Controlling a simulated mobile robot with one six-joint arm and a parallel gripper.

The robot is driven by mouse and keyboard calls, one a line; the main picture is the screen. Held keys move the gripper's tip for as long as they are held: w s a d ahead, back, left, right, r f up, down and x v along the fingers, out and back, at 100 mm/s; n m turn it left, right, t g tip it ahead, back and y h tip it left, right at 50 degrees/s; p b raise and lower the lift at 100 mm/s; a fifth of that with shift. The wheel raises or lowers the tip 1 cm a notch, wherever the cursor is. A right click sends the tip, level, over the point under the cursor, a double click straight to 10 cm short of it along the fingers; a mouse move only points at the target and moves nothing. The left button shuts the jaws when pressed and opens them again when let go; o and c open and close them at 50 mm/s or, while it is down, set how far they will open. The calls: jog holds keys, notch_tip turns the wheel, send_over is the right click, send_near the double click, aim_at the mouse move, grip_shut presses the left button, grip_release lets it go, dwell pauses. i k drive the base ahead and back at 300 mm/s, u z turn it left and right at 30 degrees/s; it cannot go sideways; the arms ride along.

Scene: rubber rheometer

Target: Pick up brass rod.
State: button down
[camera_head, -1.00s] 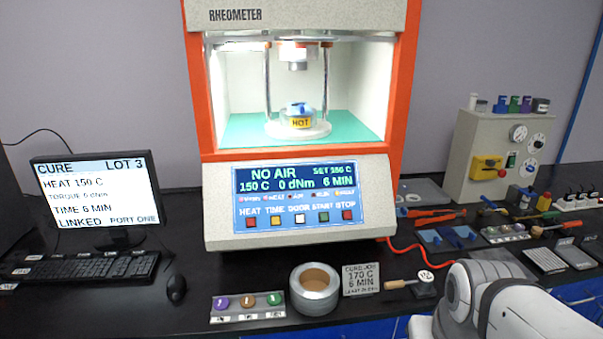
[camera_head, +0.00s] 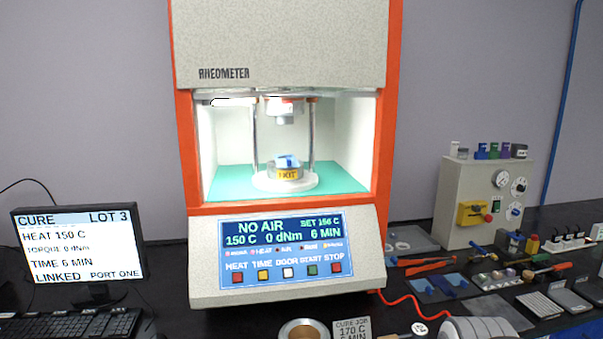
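I cannot single out the brass rod with certainty. A small brass-yellow bar (camera_head: 478,248) lies among the tools on the bench to the right of the rheometer, and it is too small to identify surely. A tan-handled tool (camera_head: 388,336) shows at the bottom edge, mostly cut off. My gripper is not in view; only a pale rounded part of my arm shows at the bottom right.
The rheometer (camera_head: 288,288) stands at the centre with its chamber open. A beige gauge box (camera_head: 470,205) stands behind the tools at right. Red-handled tools (camera_head: 428,265), blue pieces (camera_head: 445,284) and grey plates (camera_head: 540,305) crowd the bench. A monitor (camera_head: 80,247) stands left.

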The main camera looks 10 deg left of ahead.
aim_at(538, 258)
jog(key=k, duration=1.25)
jog(key=z, duration=0.75)
jog(key=i, duration=0.85)
jog(key=z, duration=0.85)
jog(key=i, duration=1.55)
jog(key=u, duration=0.55)
jog(key=i, duration=0.7)
jog(key=u, duration=0.45)
jog(key=k, duration=0.85)
jog(key=u, duration=0.2)
